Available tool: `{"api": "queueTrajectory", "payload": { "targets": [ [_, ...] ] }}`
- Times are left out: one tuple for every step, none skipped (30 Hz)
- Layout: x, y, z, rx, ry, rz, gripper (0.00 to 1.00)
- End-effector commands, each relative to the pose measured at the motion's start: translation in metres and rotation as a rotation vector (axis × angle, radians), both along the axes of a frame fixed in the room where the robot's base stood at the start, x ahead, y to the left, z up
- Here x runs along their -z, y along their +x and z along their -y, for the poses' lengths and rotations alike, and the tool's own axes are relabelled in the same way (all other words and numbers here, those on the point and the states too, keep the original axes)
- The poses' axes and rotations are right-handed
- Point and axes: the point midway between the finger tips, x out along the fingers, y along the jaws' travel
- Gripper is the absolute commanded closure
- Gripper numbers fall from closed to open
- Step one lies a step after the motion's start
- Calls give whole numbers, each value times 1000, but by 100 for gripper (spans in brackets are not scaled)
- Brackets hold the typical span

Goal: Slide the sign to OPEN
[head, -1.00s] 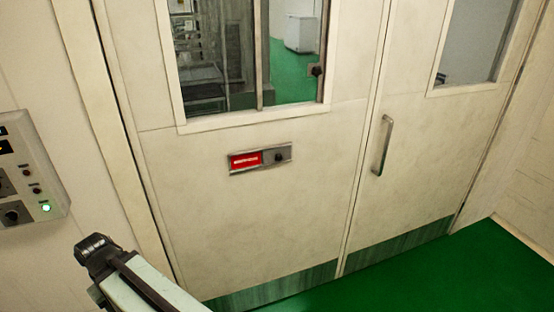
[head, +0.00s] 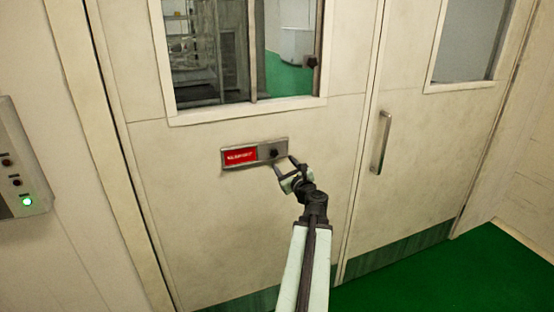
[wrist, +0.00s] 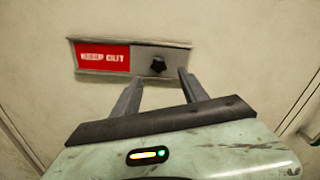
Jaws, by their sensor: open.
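The sliding sign (head: 240,157) is a narrow metal frame on the left door, with a red panel at its left and a grey slider at its right. In the wrist view the red panel (wrist: 103,57) seems to read "KEEP OUT". A small black knob (head: 274,153) sits on the grey slider; it also shows in the wrist view (wrist: 158,65). My gripper (head: 285,163) is open and empty, just below and right of the knob in the head view. In the wrist view its fingertips (wrist: 161,76) lie to either side of the knob, slightly below it. Contact cannot be told.
The left door (head: 200,220) has a window above the sign. The right door has a vertical metal handle (head: 381,143). A control panel (head: 20,165) with a lit green button is on the wall at far left. The green floor (head: 450,280) is clear at lower right.

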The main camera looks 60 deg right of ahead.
Motion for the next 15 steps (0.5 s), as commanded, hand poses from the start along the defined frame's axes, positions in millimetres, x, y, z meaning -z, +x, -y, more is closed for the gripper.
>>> {"api": "queueTrajectory", "payload": {
  "targets": [
    [0,-1,1,3,3,4,49],
    [-1,-1,1,3,3,4,49],
    [-1,0,1,2,2,4,49],
    [-1,2,2,1,2,3,49],
    [-1,3,3,1,2,3,49],
    [-1,6,5,0,1,2,49],
    [-1,9,7,0,1,2,49],
    [-1,12,10,0,0,1,49],
    [-1,17,13,-1,0,1,49],
    [-1,21,16,-2,1,1,49],
    [-1,26,19,-3,0,0,49],
    [0,32,24,-3,0,0,49],
    [-1,37,28,-3,0,0,49],
    [0,42,32,-3,0,0,49],
    [-1,48,36,-3,0,0,49]
  ]
}}
